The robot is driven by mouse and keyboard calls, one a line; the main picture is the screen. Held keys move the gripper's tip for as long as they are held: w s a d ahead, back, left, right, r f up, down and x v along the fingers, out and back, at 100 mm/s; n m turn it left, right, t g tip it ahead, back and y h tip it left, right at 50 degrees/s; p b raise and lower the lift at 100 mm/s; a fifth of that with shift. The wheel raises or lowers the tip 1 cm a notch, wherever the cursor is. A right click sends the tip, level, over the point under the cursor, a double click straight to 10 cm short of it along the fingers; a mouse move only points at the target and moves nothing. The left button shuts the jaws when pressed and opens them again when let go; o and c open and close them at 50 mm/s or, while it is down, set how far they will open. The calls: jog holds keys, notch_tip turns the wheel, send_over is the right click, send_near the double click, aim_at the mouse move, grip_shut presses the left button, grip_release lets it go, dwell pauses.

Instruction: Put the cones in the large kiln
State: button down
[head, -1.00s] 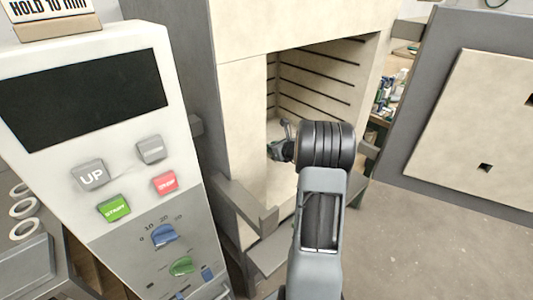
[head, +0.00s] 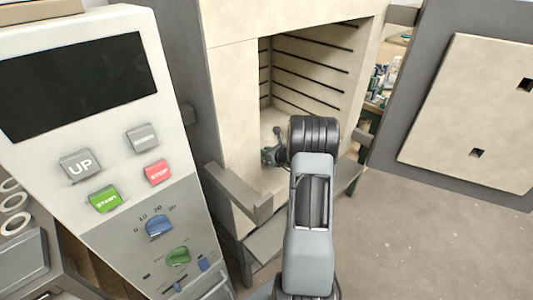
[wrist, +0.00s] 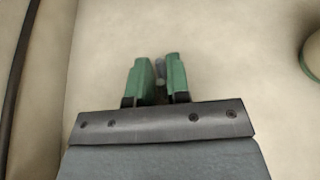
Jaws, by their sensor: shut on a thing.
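The large kiln (head: 232,110) stands open, with a pale chamber and dark grooves along its inner wall. My gripper (head: 270,152) reaches into the lower part of its opening. In the wrist view my gripper (wrist: 158,70) has green fingers, shut on a small greyish thing (wrist: 160,72) that barely shows between them. It is probably the cones, but it is too hidden to tell its shape. The pale kiln surface lies beyond the fingertips. The head view does not show the held thing clearly.
The kiln door (head: 468,110) stands swung open at the right. A control panel (head: 100,130) with buttons and knobs fills the left. A cream and green rounded object (wrist: 312,55) shows at the wrist view's right edge. Bare floor (head: 420,245) lies at lower right.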

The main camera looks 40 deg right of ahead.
jog(key=shift+f, duration=0.1)
jog(key=c, duration=1.5)
grip_release()
jog(key=shift+c, duration=0.2)
jog(key=o, duration=0.4)
jog(key=shift+o, duration=0.2)
jog(key=shift+r, duration=0.25)
jog(key=v, duration=1.2)
jog(key=shift+f, duration=0.25)
